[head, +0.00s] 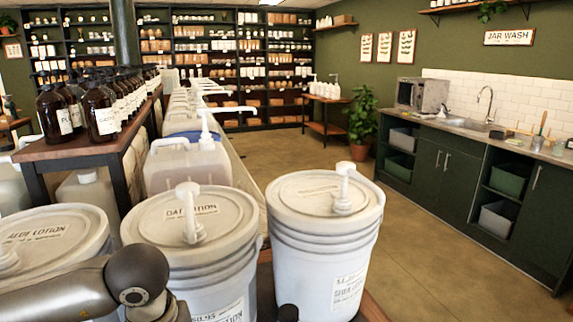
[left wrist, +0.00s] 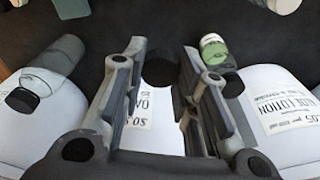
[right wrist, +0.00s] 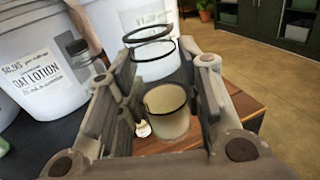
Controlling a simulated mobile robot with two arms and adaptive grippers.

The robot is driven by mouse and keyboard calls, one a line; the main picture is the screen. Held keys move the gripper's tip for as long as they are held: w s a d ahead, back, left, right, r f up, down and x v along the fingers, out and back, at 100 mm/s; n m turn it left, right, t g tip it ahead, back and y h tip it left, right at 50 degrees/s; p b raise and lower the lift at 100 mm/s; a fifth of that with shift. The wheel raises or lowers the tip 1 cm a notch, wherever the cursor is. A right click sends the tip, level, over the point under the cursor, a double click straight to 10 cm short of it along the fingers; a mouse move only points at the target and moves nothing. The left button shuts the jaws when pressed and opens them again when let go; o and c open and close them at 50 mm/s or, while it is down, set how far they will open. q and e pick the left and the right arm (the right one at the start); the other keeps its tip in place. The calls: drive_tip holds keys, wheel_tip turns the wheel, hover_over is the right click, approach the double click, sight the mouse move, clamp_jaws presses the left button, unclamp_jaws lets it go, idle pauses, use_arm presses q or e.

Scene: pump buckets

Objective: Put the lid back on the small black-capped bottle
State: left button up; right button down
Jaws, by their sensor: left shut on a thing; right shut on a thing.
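My left gripper (left wrist: 158,62) is closed around a dark round lid (left wrist: 160,70), in front of the white buckets. My right gripper (right wrist: 166,60) is closed on a clear glass jar (right wrist: 153,66) with dark rings near its top. In the head view a dark rounded top (head: 288,312) shows between two buckets, cut off by the frame. Neither gripper's fingers show clearly in the head view.
A tipped-looking clear bottle (left wrist: 58,62) and a green-labelled bottle (left wrist: 214,50) are beside my left fingers. A cream-filled glass jar (right wrist: 167,112) is below my right fingers. The oat lotion bucket (head: 165,260) and shea lotion bucket (head: 325,255) stand close behind.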

use_arm(q)
drive_tip(key=shift+s+a+r+m, duration=0.2)
drive_tip(key=shift+a+m, duration=0.25)
drive_tip(key=shift+m, duration=0.15)
use_arm(e)
drive_tip(key=shift+s+d+r, duration=0.1)
drive_tip(key=shift+s+d, duration=0.2)
drive_tip(key=w+a+n+g+y, duration=0.2)
drive_tip(key=w+a+n+y, duration=0.1)
drive_tip(key=a, duration=0.4)
drive_tip(key=w+a+n+g+y, duration=0.2)
drive_tip(key=w+a+n+y, duration=0.1)
drive_tip(key=a+n+y, duration=0.2)
drive_tip(key=shift+a+r+y, duration=0.45)
drive_tip(key=shift+a+y, duration=0.55)
drive_tip(key=shift+y, duration=0.6)
use_arm(q)
drive_tip(key=w+d+r+m, duration=0.1)
drive_tip(key=d+r+m, duration=0.2)
drive_tip(key=d, duration=0.9)
drive_tip(key=w+d+r+m, duration=0.1)
drive_tip(key=d+r+m, duration=0.2)
drive_tip(key=d+r, duration=0.5)
drive_tip(key=d, duration=0.4)
drive_tip(key=shift+m+h, duration=0.4)
drive_tip(key=shift+f, duration=0.15)
